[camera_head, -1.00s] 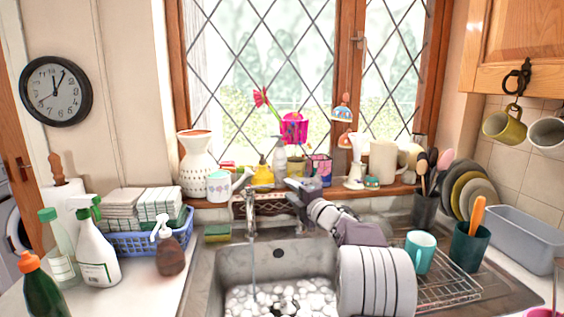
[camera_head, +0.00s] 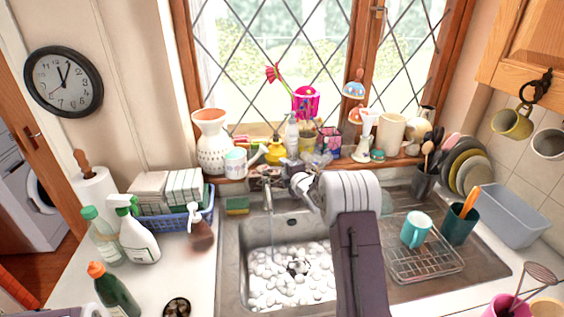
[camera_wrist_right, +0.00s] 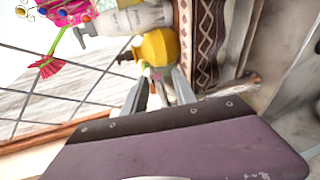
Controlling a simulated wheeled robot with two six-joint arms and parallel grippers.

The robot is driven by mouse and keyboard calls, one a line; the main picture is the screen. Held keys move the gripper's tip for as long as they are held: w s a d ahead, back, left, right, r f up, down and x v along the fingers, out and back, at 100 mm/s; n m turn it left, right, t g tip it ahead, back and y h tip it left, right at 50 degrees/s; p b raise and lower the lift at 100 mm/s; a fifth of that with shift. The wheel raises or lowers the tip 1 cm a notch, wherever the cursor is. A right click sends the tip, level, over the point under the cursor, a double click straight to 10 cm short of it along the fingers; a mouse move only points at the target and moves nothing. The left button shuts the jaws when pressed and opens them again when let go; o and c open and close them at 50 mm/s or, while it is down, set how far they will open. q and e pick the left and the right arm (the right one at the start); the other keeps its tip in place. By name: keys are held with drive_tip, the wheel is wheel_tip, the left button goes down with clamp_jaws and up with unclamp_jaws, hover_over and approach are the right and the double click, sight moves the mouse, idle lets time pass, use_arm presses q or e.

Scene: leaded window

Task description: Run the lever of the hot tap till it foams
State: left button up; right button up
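The metal tap (camera_head: 267,191) stands at the back edge of the steel sink, with a thin stream of water running down from it. White foam (camera_head: 285,278) covers the bottom of the basin. My right gripper (camera_head: 316,161) is to the right of the tap, near the sill. In the right wrist view my right gripper (camera_wrist_right: 160,82) has its two fingers apart with nothing held. A brownish metal part, which looks like part of the tap (camera_wrist_right: 234,85), lies beside the fingers, apart from them. I cannot make out the hot lever clearly.
Bottles, a yellow pot (camera_head: 275,151) and ornaments crowd the sill behind my gripper. A sponge (camera_head: 237,205) and a blue basket (camera_head: 178,218) are left of the tap. A dish rack (camera_head: 425,262) with a teal mug (camera_head: 418,229) stands on the right.

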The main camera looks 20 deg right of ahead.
sight(284, 168)
drive_tip(key=x, duration=0.3)
clamp_jaws()
idle(1.5)
